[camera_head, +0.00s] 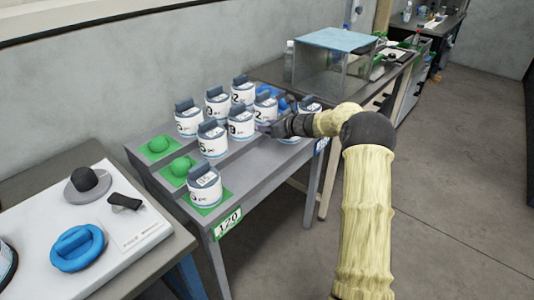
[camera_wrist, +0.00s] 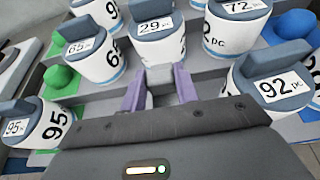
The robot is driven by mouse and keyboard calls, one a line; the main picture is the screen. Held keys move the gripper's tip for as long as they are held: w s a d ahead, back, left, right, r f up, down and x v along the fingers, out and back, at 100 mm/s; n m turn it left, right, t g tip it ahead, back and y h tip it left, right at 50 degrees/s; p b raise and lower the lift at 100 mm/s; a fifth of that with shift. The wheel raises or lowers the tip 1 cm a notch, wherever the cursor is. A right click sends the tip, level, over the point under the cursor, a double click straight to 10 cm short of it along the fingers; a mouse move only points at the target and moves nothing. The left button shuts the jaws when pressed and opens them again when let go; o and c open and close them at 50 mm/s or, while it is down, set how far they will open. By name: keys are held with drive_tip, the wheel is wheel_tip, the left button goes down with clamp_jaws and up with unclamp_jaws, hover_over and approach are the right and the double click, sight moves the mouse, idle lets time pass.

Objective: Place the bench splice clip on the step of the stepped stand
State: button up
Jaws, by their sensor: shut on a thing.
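The clip is just in front of canister 29 (camera_wrist: 155,35). I cannot tell whether the clip touches the step below. In the head view the clip is too small or hidden to make out.
Canister 65 (camera_wrist: 95,58) stands left of the fingers and canister 92 (camera_wrist: 270,95) close on the right. A white device (camera_head: 150,232) with a blue knob stands on the left bench. A clear blue-topped box (camera_head: 335,40) is behind.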

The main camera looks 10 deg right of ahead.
hover_over(268, 155)
wheel_tip(268, 155, down, 6)
drive_tip(key=shift+w+r+b, duration=0.1)
drive_tip(key=shift+w+b, duration=0.05)
drive_tip(key=shift+b, duration=0.2)
drive_tip(key=shift+a, duration=0.15)
drive_tip(key=shift+d+f, duration=0.2)
drive_tip(key=shift+d, duration=0.05)
drive_tip(key=shift+f, duration=0.25)
drive_tip(key=shift+s+f, duration=0.2)
drive_tip(key=shift+f, duration=1.35)
drive_tip(key=shift+f, duration=0.1)
drive_tip(key=o, duration=1)
drive_tip(key=shift+c, duration=0.2)
drive_tip(key=shift+a, duration=0.1)
